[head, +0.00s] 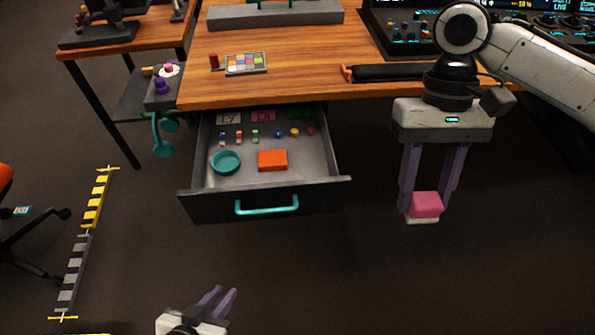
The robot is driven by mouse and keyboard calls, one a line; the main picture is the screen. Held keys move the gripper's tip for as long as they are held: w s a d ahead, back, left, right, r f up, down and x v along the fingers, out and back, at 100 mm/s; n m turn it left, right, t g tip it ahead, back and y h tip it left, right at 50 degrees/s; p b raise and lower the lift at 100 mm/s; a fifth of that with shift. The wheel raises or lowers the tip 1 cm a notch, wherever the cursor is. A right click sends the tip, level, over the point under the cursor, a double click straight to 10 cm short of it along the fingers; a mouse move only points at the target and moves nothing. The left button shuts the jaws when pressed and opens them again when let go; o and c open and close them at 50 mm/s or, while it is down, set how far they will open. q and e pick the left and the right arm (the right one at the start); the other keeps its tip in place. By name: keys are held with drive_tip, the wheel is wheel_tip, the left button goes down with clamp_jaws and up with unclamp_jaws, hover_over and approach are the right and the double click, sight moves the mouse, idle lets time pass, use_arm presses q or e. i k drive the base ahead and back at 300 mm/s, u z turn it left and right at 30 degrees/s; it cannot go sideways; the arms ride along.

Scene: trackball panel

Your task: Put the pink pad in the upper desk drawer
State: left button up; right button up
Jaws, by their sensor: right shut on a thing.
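The pink pad (427,203) is held between the two purple fingers of my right gripper (423,208). It hangs in the air to the right of the open drawer, with a pale strip along its underside. The upper desk drawer (190,205) is pulled out, with a teal handle (267,206) on its front. Inside lie a teal round dish (226,162), an orange block (272,160) and several small coloured pieces near the back. My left gripper (224,294) is low at the bottom edge, in front of the drawer, with its fingers apart and empty.
The wooden desk top (320,70) lies above the drawer and carries a colour-tile panel (246,64) and a black bar (388,73). A side table (150,40) stands at left. The drawer has bare floor beside the orange block.

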sight(293, 148)
drive_tip(key=z, duration=0.35)
drive_tip(key=k, duration=0.75)
drive_tip(key=u, duration=0.85)
drive_tip(key=i, duration=1.25)
drive_tip(key=u, duration=0.1)
